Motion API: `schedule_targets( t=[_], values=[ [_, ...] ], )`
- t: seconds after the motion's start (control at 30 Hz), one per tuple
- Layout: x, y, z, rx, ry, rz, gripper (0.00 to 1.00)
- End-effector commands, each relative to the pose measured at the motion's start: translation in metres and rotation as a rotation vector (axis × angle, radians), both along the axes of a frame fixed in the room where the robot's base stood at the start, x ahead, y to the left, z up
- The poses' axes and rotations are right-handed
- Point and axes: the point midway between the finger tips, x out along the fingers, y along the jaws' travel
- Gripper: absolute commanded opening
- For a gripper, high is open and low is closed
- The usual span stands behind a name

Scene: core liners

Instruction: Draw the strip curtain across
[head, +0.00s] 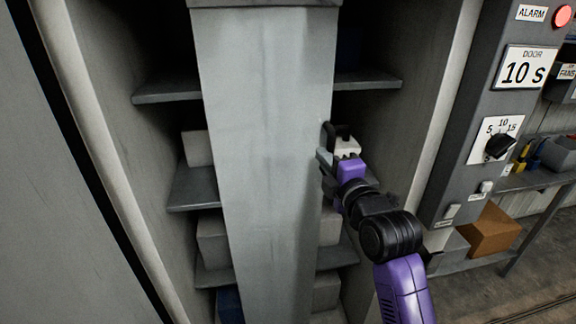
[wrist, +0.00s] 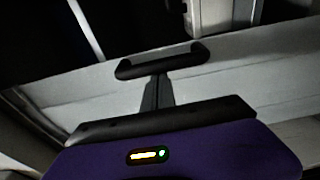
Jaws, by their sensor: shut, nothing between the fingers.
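The strip curtain appears as a tall pale grey panel (head: 262,150) hanging down the middle of a shelved opening in the head view. Dark gaps with shelves show on both sides of it. A dark bar handle (head: 328,134) is at its right edge. In the wrist view the handle (wrist: 160,62) crosses in front of a pale surface. My gripper (head: 325,160) is at the panel's right edge, just by the handle. Its fingers (wrist: 154,88) are shut and empty, reaching to the bar's middle. Whether they touch the bar I cannot tell.
Shelves (head: 168,92) with pale boxes (head: 213,238) stand behind the panel. A control post (head: 460,110) with an alarm button, a door sign and a dial (head: 499,147) is at right. A brown carton (head: 494,232) sits on a low shelf beyond it.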

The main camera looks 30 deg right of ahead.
Motion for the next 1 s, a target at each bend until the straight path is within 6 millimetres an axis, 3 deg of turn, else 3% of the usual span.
schedule_targets(
  t=[0.03,0.2,0.5,0.7,1.0],
  values=[
    [-0.007,-0.023,-0.005,-0.001,-0.004,-0.012,0.00],
    [-0.026,-0.079,-0.008,-0.004,-0.004,-0.011,0.00],
    [-0.051,-0.155,-0.006,-0.003,-0.002,-0.006,0.00],
    [-0.059,-0.182,-0.004,-0.002,-0.001,-0.004,0.00],
    [-0.064,-0.196,-0.001,-0.001,0.000,-0.005,0.00]
  ],
)
